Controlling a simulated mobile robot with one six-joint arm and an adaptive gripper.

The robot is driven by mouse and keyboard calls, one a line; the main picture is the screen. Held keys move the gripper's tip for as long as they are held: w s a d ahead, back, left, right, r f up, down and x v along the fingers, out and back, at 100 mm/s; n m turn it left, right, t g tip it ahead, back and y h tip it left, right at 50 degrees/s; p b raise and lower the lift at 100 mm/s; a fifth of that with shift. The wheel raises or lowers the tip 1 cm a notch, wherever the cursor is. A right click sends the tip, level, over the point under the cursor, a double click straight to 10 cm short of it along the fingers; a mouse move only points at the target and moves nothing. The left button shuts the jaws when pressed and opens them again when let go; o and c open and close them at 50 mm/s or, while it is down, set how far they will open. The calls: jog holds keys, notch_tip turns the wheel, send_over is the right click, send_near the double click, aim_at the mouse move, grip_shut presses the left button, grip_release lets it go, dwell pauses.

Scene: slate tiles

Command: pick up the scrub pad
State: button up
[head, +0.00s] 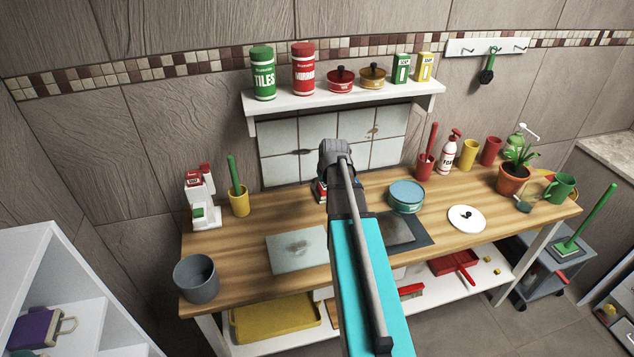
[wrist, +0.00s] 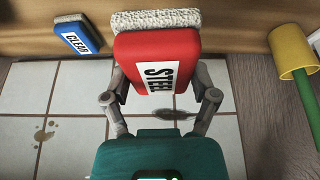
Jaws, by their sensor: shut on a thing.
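The scrub pad (wrist: 160,68) is a red block with a white label reading roughly "STEEL" and a rough grey-white scrubbing layer (wrist: 158,20) along its far side. My gripper (wrist: 162,88) is shut on it, with one grey finger against each side. In the head view my arm covers most of the gripper, in front of the tiled wall panel. Only a small red and blue patch (head: 321,190) shows beside the arm there. I cannot tell how far the pad is from the counter.
A blue labelled block (wrist: 76,34) is apart from the pad, at left in the wrist view. A yellow cup (head: 239,201) with a green handle stands left on the wooden counter (head: 240,240). A teal round tin (head: 406,197) stands right of my arm. A shelf (head: 345,95) hangs above.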

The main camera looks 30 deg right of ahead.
dwell(0.5)
jog(key=o, duration=0.4)
jog(key=shift+c, duration=0.2)
jog(key=c, duration=0.3)
jog(key=shift+a, duration=0.1)
